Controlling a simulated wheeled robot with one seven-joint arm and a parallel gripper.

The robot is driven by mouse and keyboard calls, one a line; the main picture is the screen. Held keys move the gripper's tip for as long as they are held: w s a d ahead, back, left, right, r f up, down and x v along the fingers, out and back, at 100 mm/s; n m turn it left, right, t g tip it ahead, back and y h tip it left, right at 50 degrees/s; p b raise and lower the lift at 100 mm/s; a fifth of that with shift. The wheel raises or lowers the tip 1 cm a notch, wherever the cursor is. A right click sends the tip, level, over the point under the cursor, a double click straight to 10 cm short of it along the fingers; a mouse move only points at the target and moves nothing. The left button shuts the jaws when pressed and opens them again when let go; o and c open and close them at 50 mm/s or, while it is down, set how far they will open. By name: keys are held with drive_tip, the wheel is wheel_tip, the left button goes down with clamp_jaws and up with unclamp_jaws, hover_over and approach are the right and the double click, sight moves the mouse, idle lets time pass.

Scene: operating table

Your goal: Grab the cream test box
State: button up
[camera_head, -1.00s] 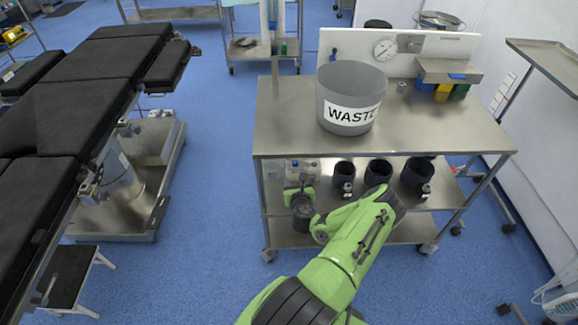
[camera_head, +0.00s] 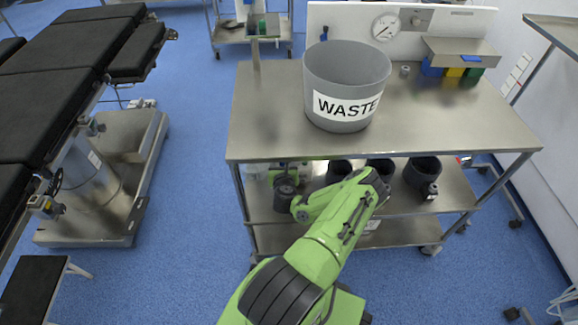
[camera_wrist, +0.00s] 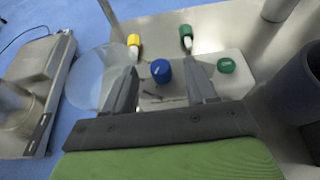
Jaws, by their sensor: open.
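The cream test box (camera_wrist: 180,90) lies ahead of my gripper in the wrist view. It has a blue knob (camera_wrist: 161,71), a green button (camera_wrist: 226,65), a yellow plug (camera_wrist: 134,42) and a green plug (camera_wrist: 186,34). My gripper (camera_wrist: 164,76) is open and empty, with one finger on each side of the blue knob in the picture. I cannot tell whether the fingers touch the box. In the head view the cart's top and my arm hide most of the box.
A steel cart (camera_head: 450,120) carries a grey waste bin (camera_head: 347,85) on top. Dark cylindrical holders (camera_head: 422,172) stand on its middle shelf, right of the box. A clear round container (camera_wrist: 97,75) is left of the box. The cart's top overhangs the shelf.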

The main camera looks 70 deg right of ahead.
drive_tip(key=shift+w+d+f, duration=0.15)
drive_tip(key=shift+d+f, duration=0.25)
drive_tip(key=shift+d, duration=0.15)
drive_tip(key=shift+a+r, duration=0.35)
drive_tip(key=shift+r, duration=0.05)
drive_tip(key=shift+c, duration=0.4)
drive_tip(key=shift+f, duration=0.1)
drive_tip(key=c, duration=0.5)
drive_tip(key=shift+d, duration=0.1)
clamp_jaws()
